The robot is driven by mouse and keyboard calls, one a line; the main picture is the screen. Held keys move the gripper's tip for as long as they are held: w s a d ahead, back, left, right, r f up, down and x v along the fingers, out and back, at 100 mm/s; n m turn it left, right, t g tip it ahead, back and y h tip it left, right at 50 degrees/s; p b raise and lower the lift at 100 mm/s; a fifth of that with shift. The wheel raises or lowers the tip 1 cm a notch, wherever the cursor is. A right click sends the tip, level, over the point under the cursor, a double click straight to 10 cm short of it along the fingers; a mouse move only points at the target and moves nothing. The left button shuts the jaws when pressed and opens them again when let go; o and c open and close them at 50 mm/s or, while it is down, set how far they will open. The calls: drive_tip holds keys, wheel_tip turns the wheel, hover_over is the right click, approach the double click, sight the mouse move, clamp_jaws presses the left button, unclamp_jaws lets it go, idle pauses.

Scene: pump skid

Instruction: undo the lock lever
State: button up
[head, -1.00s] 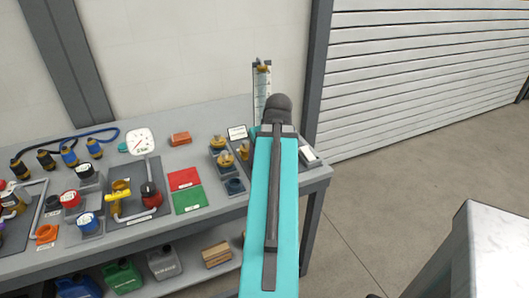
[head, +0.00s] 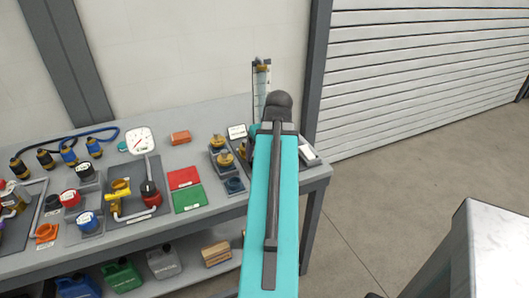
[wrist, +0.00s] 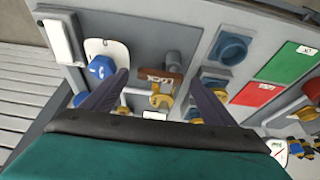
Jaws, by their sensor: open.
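The lock lever (wrist: 150,77) is a brown-orange tab marked LOCK, in the middle of the wrist view. A yellow fitting (wrist: 162,100) on a white pipe sits just below it. My gripper (wrist: 160,79) is open and empty. Its two dark fingers stand apart, one left and one right of the lever and the yellow fitting. I cannot tell how far the fingertips are above the panel. In the head view my own arm covers this part of the bench, so the lever and the fingers are hidden there.
A blue knob (wrist: 102,67) on a white plate is close to the left finger. A blue socket (wrist: 234,48) and yellow-topped fittings (wrist: 213,86) are on the right. Green (head: 189,199) and red (head: 184,178) mats lie on the bench. A clear tube gauge (head: 261,90) stands behind my arm.

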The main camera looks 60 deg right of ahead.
drive_tip(key=b+v, duration=0.1)
drive_tip(key=v, duration=1.2)
drive_tip(key=shift+s, duration=0.1)
idle(0.4)
drive_tip(key=shift+r, duration=0.15)
